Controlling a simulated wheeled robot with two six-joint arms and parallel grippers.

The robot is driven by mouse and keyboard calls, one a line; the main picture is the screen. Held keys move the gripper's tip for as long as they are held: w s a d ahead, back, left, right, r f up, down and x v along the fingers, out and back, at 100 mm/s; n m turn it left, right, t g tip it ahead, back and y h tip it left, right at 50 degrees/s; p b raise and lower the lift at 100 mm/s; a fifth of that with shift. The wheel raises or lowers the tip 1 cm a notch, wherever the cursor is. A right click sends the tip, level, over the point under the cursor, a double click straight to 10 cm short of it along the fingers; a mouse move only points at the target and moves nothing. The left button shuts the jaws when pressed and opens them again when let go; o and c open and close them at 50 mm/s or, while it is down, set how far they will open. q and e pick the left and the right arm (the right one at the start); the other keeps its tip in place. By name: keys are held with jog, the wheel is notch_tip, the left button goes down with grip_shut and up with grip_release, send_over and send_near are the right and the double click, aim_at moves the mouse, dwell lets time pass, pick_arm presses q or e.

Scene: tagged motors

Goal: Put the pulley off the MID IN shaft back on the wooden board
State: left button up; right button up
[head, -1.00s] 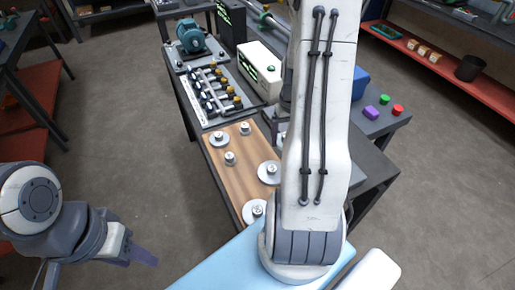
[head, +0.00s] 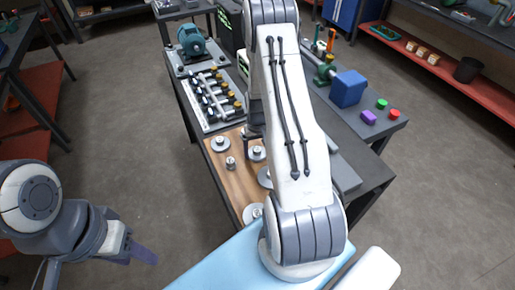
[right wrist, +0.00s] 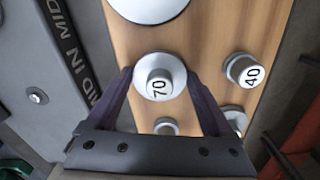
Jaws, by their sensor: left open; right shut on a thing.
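My right gripper (right wrist: 160,95) is shut on a grey pulley (right wrist: 157,78) marked 70, with one finger on each side of it. The wooden board (right wrist: 205,30) lies under it. In the head view the held pulley (head: 257,153) is over the right part of the board (head: 232,185). I cannot tell whether it touches the wood. A dark plate with the MID IN label (right wrist: 72,48) shows at left in the right wrist view. My left gripper (head: 143,254) is open and empty, away from the table at lower left.
Other pulleys sit on the board: one marked 40 (right wrist: 245,70), a large one (right wrist: 148,8) and a small one (right wrist: 165,127). The shaft rig (head: 214,95) and a teal motor (head: 192,40) stand behind the board. A blue box (head: 348,88) is at right.

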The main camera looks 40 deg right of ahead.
aim_at(257, 149)
jog(key=shift+f, duration=0.1)
jog(key=o, duration=1.3)
jog(key=shift+r, duration=0.45)
notch_tip(257, 149, up, 11)
jog(key=b, duration=0.3)
jog(key=s+a+r+n, duration=0.1)
jog(key=a+r+n, duration=0.25)
jog(key=a, duration=0.65)
jog(key=s+a+r+n, duration=0.15)
jog(key=a+r, duration=0.35)
jog(key=a, duration=0.5)
jog(key=s+a+r+n, duration=0.1)
jog(key=s+a+n, duration=0.1)
jog(key=s+a, duration=0.2)
jog(key=s+a+r+n, duration=0.1)
jog(key=s+a+n, duration=0.2)
jog(key=s+a, duration=0.2)
jog(key=s+a+r+n+y, duration=0.1)
jog(key=s+a+r+n, duration=0.1)
jog(key=s+a, duration=0.3)
jog(key=shift+s, duration=2.35)
